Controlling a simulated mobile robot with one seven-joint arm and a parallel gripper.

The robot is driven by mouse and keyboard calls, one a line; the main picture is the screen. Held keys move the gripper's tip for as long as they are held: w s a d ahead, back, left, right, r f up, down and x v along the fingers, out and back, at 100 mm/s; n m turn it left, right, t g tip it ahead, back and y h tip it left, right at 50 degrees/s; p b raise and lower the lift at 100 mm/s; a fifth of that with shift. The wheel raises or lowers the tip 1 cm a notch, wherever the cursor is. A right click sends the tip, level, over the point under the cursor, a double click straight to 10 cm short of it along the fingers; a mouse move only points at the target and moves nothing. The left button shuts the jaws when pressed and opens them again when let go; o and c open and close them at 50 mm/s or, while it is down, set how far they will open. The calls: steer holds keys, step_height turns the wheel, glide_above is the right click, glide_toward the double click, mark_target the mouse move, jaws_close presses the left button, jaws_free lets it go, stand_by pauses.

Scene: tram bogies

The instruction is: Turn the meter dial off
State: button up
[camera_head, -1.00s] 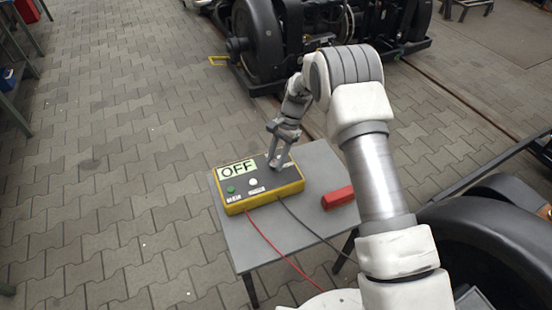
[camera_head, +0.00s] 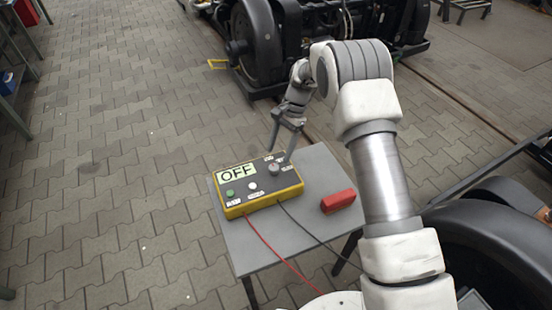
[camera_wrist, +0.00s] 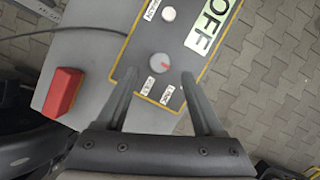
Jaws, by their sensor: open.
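The meter (camera_head: 258,184) is a yellow box with a dark top, lying on a small grey table. Its display (camera_head: 236,173) reads OFF. The dial (camera_head: 273,169) is a round grey knob on the meter's right part; in the wrist view the dial (camera_wrist: 161,63) shows a red mark. A green button (camera_head: 230,192) and a white button (camera_head: 252,185) sit near the front edge. My gripper (camera_head: 281,150) is open and empty, above and behind the dial, apart from it. In the wrist view its fingers (camera_wrist: 158,78) stand spread on either side of the dial.
A red block (camera_head: 338,201) lies on the grey table (camera_head: 270,252), right of the meter. A red and a black cable (camera_head: 281,255) run from the meter over the table's front edge. Dark wheels (camera_head: 500,235) stand close at the right. Paved floor lies open at left.

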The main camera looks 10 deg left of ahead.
steer(key=p+v, duration=0.1)
steer(key=v, duration=1.1)
steer(key=shift+p, duration=0.35)
steer(key=shift+r, duration=0.1)
steer(key=s+d+r+n+t+p, duration=0.1)
steer(key=s+d+r, duration=0.3)
steer(key=r, duration=0.4)
steer(key=s+d+r+n+t+p, duration=0.1)
steer(key=s+d+r+t+p, duration=0.2)
steer(key=r, duration=0.5)
steer(key=s+d+r+n, duration=0.1)
steer(key=s+d+r, duration=0.35)
steer(key=r, duration=0.45)
steer(key=s+d+r+n+t+p, duration=0.1)
steer(key=s+d, duration=0.2)
steer(key=s, duration=0.4)
steer(key=s+d+r+n+t+h+p, duration=0.1)
steer(key=s+d+r+t+p, duration=0.1)
steer(key=s, duration=0.5)
steer(key=s+d+r+n+t+h+p, duration=0.1)
steer(key=s+d+t+p, duration=0.1)
steer(key=s+d, duration=0.2)
steer(key=s, duration=0.3)
steer(key=shift+d+r+n, duration=0.15)
steer(key=shift+r+n, duration=0.05)
steer(key=shift+n, duration=0.2)
steer(key=c, duration=0.3)
steer(key=shift+d, duration=0.1)
